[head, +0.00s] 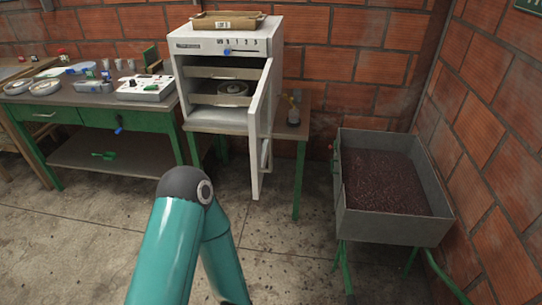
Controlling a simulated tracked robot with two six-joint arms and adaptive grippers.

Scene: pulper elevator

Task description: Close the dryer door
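The dryer (220,55) is a white cabinet on a green-legged table against the brick wall. Its door (260,130) stands open, swung out toward me on the right side and seen nearly edge-on. Two shelves show inside, and a round grey item (233,88) sits on the lower one. A teal arm of mine with a dark elbow joint rises from the bottom of the view, in front of and below the dryer. Neither gripper shows, so whether they are open or shut is hidden.
A green table (85,98) with bowls, cups and a white device (146,88) stands left. A metal trough (400,222) of dark grains stands right. A small bottle (293,113) is beside the dryer, and a cardboard tray (228,20) lies on top. Floor before the dryer is clear.

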